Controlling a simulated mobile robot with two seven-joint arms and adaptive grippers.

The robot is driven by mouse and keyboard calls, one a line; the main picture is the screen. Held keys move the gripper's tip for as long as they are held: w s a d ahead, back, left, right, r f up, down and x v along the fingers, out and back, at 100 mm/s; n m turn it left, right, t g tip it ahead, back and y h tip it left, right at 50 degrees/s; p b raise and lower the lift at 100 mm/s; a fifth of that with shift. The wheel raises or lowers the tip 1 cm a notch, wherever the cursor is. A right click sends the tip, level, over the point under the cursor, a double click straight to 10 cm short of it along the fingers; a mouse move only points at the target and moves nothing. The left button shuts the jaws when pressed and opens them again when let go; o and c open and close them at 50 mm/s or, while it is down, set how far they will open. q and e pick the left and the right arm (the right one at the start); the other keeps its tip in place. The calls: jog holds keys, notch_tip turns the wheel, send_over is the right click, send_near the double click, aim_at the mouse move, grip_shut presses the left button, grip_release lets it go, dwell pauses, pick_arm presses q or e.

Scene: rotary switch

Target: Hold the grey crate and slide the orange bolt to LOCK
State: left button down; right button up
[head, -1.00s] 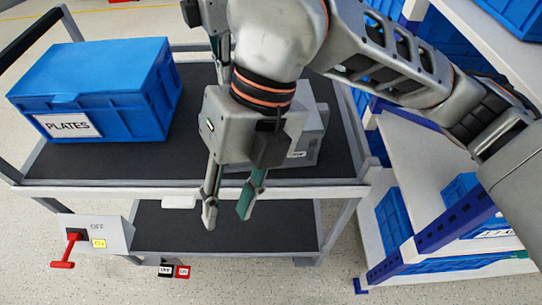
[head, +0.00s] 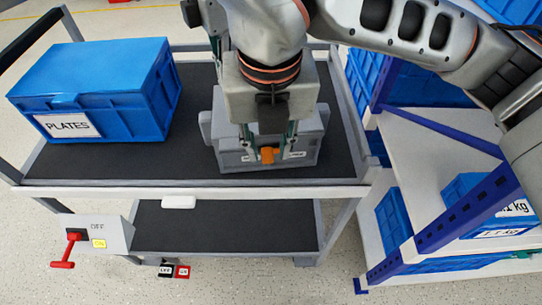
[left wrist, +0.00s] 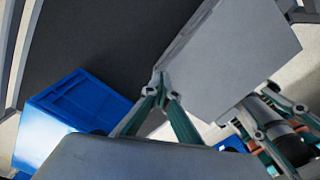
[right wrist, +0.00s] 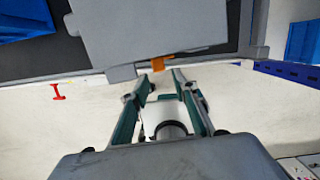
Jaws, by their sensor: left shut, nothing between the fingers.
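The grey crate (head: 232,160) stands on the cart's upper deck, partly hidden behind my right arm. The orange bolt (head: 268,154) is on its front face, with white labels beside it too small to read. My right gripper (head: 268,146) is open, its fingertips on either side of the bolt. In the right wrist view the bolt (right wrist: 160,62) lies just ahead of the open fingertips; contact cannot be told. My left gripper (left wrist: 161,86) is shut and empty, with its tips at the edge of the crate (left wrist: 225,60). In the head view it is mostly hidden.
A blue PLATES crate (head: 95,92) stands on the deck's left. A shelf rack with blue bins (head: 395,220) stands at right. Bare deck lies between the two crates.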

aim_at(272, 155)
jog(key=shift+w+f, duration=0.15)
jog(key=shift+f, duration=0.75)
jog(key=shift+w+f, duration=0.1)
jog(key=shift+f, duration=0.8)
grip_shut()
